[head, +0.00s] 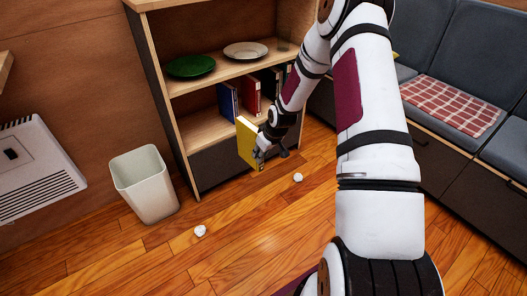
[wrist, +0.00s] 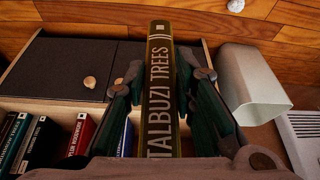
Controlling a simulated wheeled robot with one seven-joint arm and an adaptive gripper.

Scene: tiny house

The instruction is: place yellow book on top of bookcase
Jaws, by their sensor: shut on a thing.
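The yellow book (head: 248,143) is upright in my gripper (head: 270,153), in front of the bookcase (head: 181,130) and apart from the floor. In the wrist view the yellow book (wrist: 159,95) stands between the two fingers of my gripper (wrist: 159,90), its spine lettered "TALBUZI TREES" facing the camera. My gripper is shut on it. The bookcase has a wooden top (head: 150,3), which shows only at the upper edge of the head view; most of the top is out of frame.
A green plate (head: 190,66) and a pale plate (head: 246,50) lie on the upper shelf. Blue (head: 228,103) and red (head: 252,95) books stand below. A white bin (head: 145,184) stands left of the bookcase. Crumpled balls (head: 200,231) lie on the floor; a bench (head: 440,115) is right.

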